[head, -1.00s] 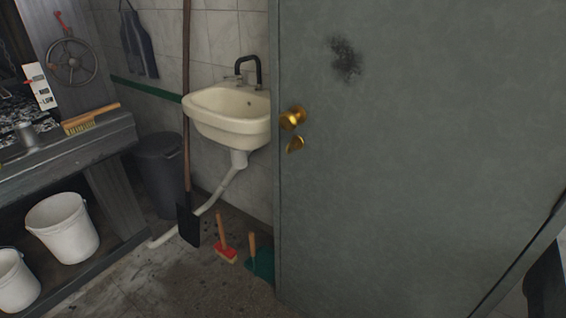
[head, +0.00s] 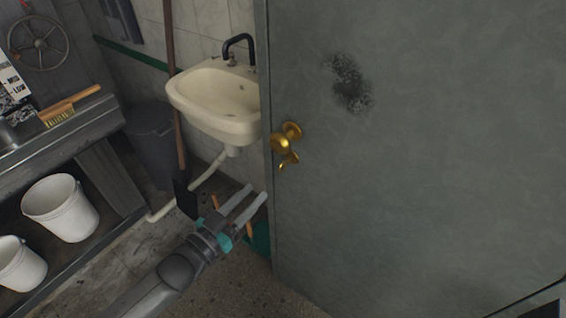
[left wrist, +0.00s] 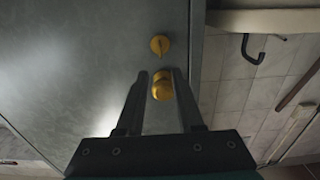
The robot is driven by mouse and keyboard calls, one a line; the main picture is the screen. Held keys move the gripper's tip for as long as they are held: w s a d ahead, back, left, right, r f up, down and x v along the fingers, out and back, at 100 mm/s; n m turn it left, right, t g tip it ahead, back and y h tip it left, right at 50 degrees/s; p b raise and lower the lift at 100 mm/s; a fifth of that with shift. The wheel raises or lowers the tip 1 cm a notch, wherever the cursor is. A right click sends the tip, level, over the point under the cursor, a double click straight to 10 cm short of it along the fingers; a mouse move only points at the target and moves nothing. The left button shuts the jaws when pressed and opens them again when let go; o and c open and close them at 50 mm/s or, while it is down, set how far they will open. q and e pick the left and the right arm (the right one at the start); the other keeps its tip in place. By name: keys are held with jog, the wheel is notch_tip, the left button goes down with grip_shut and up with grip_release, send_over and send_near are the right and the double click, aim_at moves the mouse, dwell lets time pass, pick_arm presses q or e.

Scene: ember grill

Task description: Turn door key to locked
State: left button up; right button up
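The grey door (head: 400,190) fills the right of the head view. A round brass knob (head: 284,138) sits near its left edge. The brass door key (head: 289,161) is just below the knob. In the left wrist view, which looks upside down, the key (left wrist: 160,45) shows above the knob (left wrist: 162,88). My left gripper (head: 257,194) is open and empty, below and left of the key in the head view. In the wrist view its two fingers frame the knob, with the key beyond their tips; contact is not visible. My right gripper is not in view.
A cream sink (head: 222,103) with a black tap stands left of the door. A long-handled shovel (head: 172,80) leans beside a dark bin (head: 150,140). A bench (head: 60,140) with a brush and white buckets (head: 62,207) is further left. Free floor lies in front.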

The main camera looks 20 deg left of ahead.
aim_at(279, 169)
pick_arm(q)
jog(key=b+x, duration=0.1)
jog(key=x, duration=1.1)
jog(key=shift+w+f, duration=0.1)
jog(key=shift+w, duration=0.1)
jog(key=shift+c, duration=0.4)
grip_shut()
